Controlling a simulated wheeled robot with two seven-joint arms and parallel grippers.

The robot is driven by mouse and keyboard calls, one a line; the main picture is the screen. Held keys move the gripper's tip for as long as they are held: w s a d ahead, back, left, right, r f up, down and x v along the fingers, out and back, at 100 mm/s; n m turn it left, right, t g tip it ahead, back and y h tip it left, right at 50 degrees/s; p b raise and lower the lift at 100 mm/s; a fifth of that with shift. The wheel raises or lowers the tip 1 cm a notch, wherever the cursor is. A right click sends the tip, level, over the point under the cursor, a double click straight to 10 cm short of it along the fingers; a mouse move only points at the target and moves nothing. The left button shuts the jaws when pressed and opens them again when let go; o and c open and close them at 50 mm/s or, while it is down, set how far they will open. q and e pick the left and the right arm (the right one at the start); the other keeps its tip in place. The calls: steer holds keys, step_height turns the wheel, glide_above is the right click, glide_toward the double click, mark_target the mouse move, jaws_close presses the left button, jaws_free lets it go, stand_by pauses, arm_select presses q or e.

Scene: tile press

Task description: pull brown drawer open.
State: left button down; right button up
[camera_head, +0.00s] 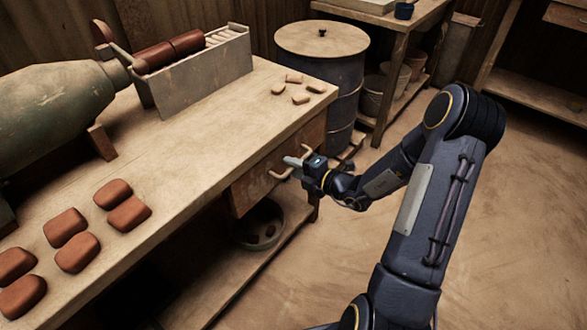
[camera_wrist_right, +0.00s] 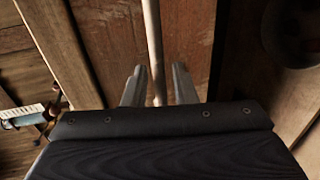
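The brown drawer (camera_head: 252,187) is in the front of the wooden workbench, under its top, and looks closed. Its pale bar handle (camera_head: 272,172) stands out from the front. My right gripper (camera_head: 292,162) is at this handle. In the right wrist view, the handle (camera_wrist_right: 153,45) runs between the two fingers of my right gripper (camera_wrist_right: 158,87), with a visible gap on at least the right side. The fingers are apart and do not look closed on it. My left gripper is not in view.
A metal drum (camera_head: 325,80) stands beyond the bench. A round bowl (camera_head: 258,225) sits on the lower shelf. The floor (camera_head: 530,200) at right is clear.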

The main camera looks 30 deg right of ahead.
jaws_close()
stand_by(0.3)
steer(key=f+p+v, duration=0.2)
steer(key=p+v, duration=0.2)
steer(key=v, duration=0.9)
steer(key=s+f+p+v, duration=0.1)
steer(key=f+p+v, duration=0.2)
steer(key=v, duration=1)
steer(key=shift+d+f+p, duration=0.3)
steer(key=shift+d+p, duration=0.05)
steer(key=shift+p, duration=0.4)
